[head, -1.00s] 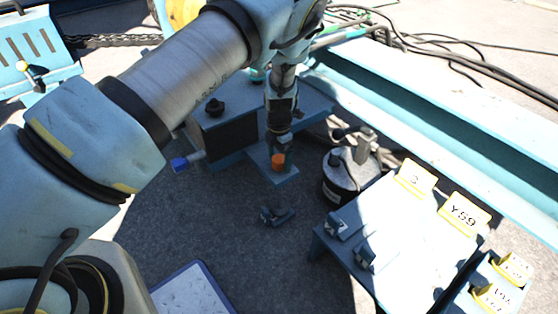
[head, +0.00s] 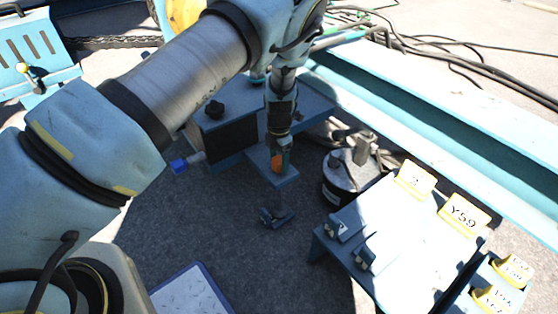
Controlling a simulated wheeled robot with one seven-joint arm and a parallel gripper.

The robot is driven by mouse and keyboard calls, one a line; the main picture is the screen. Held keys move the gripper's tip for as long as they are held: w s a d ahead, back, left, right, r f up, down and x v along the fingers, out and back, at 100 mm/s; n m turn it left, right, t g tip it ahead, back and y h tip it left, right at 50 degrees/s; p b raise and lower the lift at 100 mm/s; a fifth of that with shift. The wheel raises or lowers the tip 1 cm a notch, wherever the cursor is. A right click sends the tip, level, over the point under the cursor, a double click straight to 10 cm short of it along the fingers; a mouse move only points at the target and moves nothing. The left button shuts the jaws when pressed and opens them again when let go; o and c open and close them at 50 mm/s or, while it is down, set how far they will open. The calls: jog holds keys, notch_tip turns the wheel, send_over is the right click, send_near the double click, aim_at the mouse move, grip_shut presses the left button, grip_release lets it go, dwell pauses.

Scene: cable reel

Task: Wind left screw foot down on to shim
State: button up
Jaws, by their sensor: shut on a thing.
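My gripper (head: 279,152) points down at the front lug of the blue reel stand (head: 285,177). It is shut on the orange head (head: 277,161) of the screw foot, and a finger covers part of it. A dark grey piece, seemingly the shim (head: 270,219), lies on the floor below the lug. A short grey stem (head: 281,196) shows between the lug and this piece. I cannot tell whether the foot touches the shim.
A dark cylindrical canister (head: 342,186) stands right of the lug. A blue-framed table (head: 400,235) with yellow-edged labels is at the lower right. A blue beam (head: 440,110) runs along the right. Bare floor (head: 215,225) lies to the lower left.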

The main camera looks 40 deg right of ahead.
jog(key=shift+c, duration=0.6)
